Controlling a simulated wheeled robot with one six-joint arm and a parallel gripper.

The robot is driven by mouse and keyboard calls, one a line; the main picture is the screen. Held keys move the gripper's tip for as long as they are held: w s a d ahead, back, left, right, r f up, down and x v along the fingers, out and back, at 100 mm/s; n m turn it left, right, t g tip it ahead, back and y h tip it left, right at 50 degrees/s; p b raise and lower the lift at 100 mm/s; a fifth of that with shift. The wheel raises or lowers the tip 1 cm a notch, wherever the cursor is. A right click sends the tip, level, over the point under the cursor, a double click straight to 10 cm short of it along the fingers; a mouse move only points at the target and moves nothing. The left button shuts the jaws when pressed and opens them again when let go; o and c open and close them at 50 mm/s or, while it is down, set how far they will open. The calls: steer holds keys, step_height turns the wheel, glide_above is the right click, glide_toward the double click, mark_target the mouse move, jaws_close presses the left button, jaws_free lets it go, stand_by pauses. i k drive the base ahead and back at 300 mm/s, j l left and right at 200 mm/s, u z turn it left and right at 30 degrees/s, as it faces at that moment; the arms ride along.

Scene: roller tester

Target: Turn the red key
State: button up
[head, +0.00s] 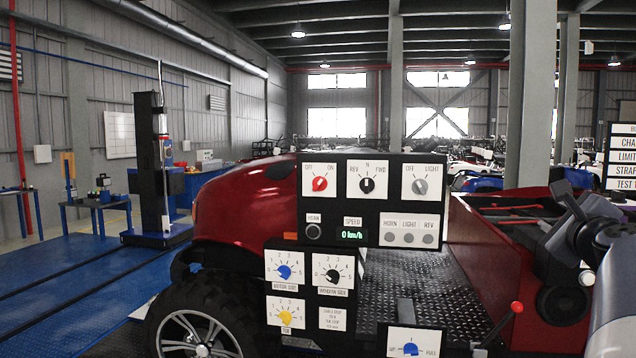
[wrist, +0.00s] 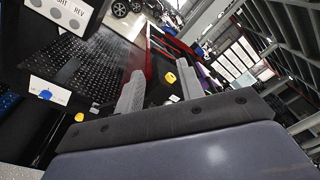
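The red key (head: 320,184) is a round red knob on a white plate marked OFF and ON, at the upper left of the black control panel (head: 375,215). Its white mark appears to point up, tilted toward the right. My gripper (wrist: 160,88) shows in the wrist view with its two grey fingers apart and nothing between them. In the head view my arm is at the far right, well away from the key. The wrist view shows only the panel's lower corner with the REV label, at its upper left; the red key is outside it.
Beside the key are a black REV-N-FWD knob (head: 367,185) and a grey light knob (head: 420,186). Blue (head: 284,272), black (head: 332,275) and yellow (head: 285,318) dials sit below. A red-balled lever (head: 516,307) stands between panel and arm. A red vehicle (head: 235,210) is behind.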

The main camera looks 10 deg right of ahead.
mark_target(319, 183)
steer(key=i+j, duration=0.4)
steer(key=j, duration=0.15)
steer(key=i+j+u, duration=0.1)
steer(key=i+j, duration=0.3)
steer(key=j, duration=0.15)
steer(key=i+j, duration=0.4)
steer(key=j, duration=0.15)
steer(key=u, duration=0.05)
